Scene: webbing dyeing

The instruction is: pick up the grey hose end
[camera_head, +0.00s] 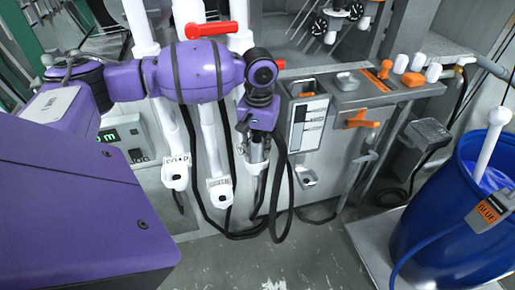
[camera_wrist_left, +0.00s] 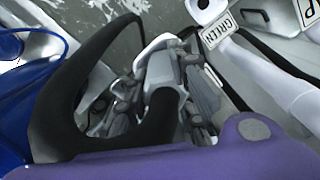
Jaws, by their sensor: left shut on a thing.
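My left gripper (camera_head: 257,160) hangs from the purple arm in front of the grey station. It is shut on the grey hose end. In the left wrist view the gripper (camera_wrist_left: 178,100) closes around the light grey hose end (camera_wrist_left: 163,66), which is partly hidden by the fingers. A black hose (camera_head: 284,205) loops down from the gripper toward the floor, and the hose also curves large across the left wrist view (camera_wrist_left: 50,112). My right gripper is not in view.
White nozzles labelled SOAP (camera_head: 176,176) and GREEN (camera_head: 218,190) hang left of the gripper. An empty-looking white holder (camera_head: 307,179) is to its right. A blue barrel (camera_head: 432,225) stands at the right on a platform. The floor in front is clear.

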